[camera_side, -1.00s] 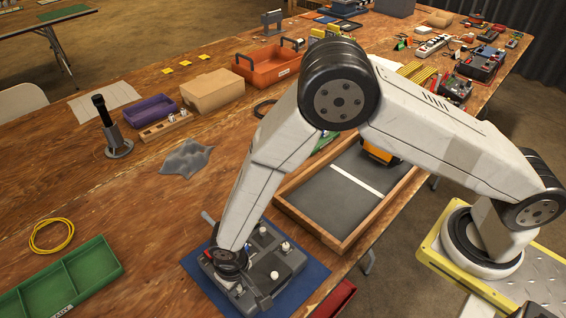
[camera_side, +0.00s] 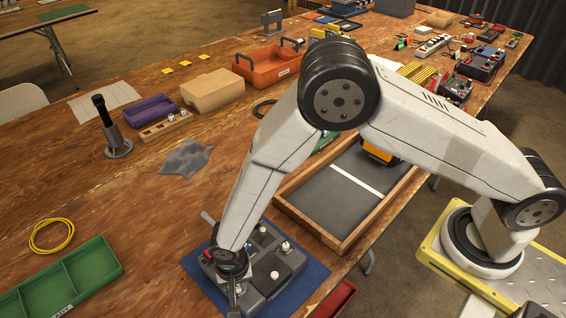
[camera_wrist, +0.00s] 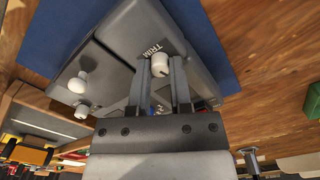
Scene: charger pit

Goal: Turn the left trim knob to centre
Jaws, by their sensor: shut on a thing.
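A white knob (camera_wrist: 160,65) with a dark mark stands beside the printed word TRIM on a dark grey control box (camera_wrist: 128,45). My gripper (camera_wrist: 161,69) has its two fingers on either side of this knob, shut on it. In the side view my gripper (camera_side: 235,292) is over the near edge of the box (camera_side: 287,262), and the arm hides the held knob there. Two other white knobs, a rounder one (camera_wrist: 78,84) and another (camera_wrist: 82,111), stand on the box to the left in the wrist view.
The box rests on a blue mat (camera_side: 312,276). A wooden-framed tray (camera_side: 318,232) lies to its right, and a green divided tray (camera_side: 70,278) to its left. A grey cloth (camera_side: 186,158) lies behind. The wood between the green tray and the mat is clear.

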